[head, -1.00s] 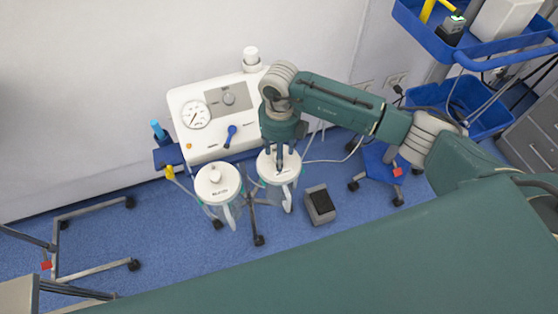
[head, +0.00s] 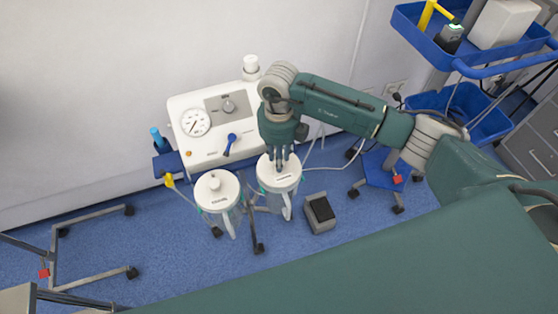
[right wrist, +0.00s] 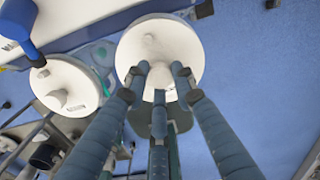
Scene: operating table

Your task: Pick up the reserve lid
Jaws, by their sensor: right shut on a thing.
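Two clear jars with round white lids stand side by side in front of the suction unit. My right gripper (head: 281,165) is over the right jar's white lid (head: 280,180), with its fingers shut around the middle of the lid. In the right wrist view the fingers (right wrist: 160,78) press onto this lid (right wrist: 160,38), and its grip is mostly hidden between them. The lid appears to sit on its jar. The left jar's lid (head: 217,190), with a knob, is untouched; it also shows in the right wrist view (right wrist: 66,86). The lid labels are too small to read. My left gripper is not in view.
The white suction unit (head: 205,152) with a gauge and blue lever stands behind the jars. A grey foot pedal (head: 320,212) lies on the floor to the right. A green draped surface (head: 330,270) fills the front. A blue cart (head: 450,60) stands at the right.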

